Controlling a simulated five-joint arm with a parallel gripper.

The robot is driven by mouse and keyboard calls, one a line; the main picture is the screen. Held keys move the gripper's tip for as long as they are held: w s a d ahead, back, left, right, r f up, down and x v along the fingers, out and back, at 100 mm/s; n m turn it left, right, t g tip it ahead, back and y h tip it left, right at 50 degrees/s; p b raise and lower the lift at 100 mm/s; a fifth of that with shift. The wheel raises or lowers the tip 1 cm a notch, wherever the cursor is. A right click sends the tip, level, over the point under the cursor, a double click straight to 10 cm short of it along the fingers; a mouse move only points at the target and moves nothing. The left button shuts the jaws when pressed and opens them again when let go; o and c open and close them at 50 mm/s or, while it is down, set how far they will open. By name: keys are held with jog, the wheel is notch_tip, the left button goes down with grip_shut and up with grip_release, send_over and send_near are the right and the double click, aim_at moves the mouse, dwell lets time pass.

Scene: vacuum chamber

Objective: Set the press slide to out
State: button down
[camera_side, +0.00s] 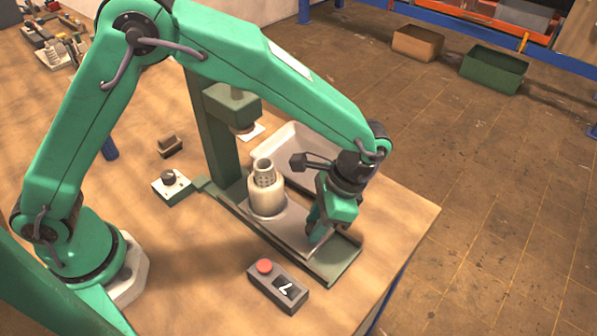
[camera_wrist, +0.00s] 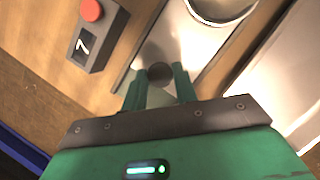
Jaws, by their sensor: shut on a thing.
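The press slide (camera_side: 291,232) is a pale metal plate on a long green rail base (camera_side: 343,267). It carries a cream round part with a narrower perforated neck (camera_side: 266,196). The press column (camera_side: 222,140) and its head (camera_side: 234,107) rise behind the slide. My gripper (camera_side: 316,229) is low over the slide's near right end. In the wrist view my gripper (camera_wrist: 160,82) has its two green fingers on either side of a dark round knob (camera_wrist: 160,72) on the slide, and is shut on it. The knob is hidden by my gripper in the side view.
A grey control box with a red button (camera_side: 264,266) and a display reading 7 stands left of the rail's near end. A metal tray (camera_side: 294,140) lies behind my gripper. A small box with a knob (camera_side: 170,185) and a dark block (camera_side: 170,147) stand left of the press.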

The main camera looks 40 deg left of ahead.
jog(key=shift+s+d, duration=0.1)
jog(key=shift+d, duration=3.3)
jog(key=c, duration=1.1)
grip_release()
jog(key=shift+c, duration=0.2)
jog(key=shift+r, duration=0.1)
jog(key=shift+v, duration=3.8)
jog(key=shift+d, duration=0.15)
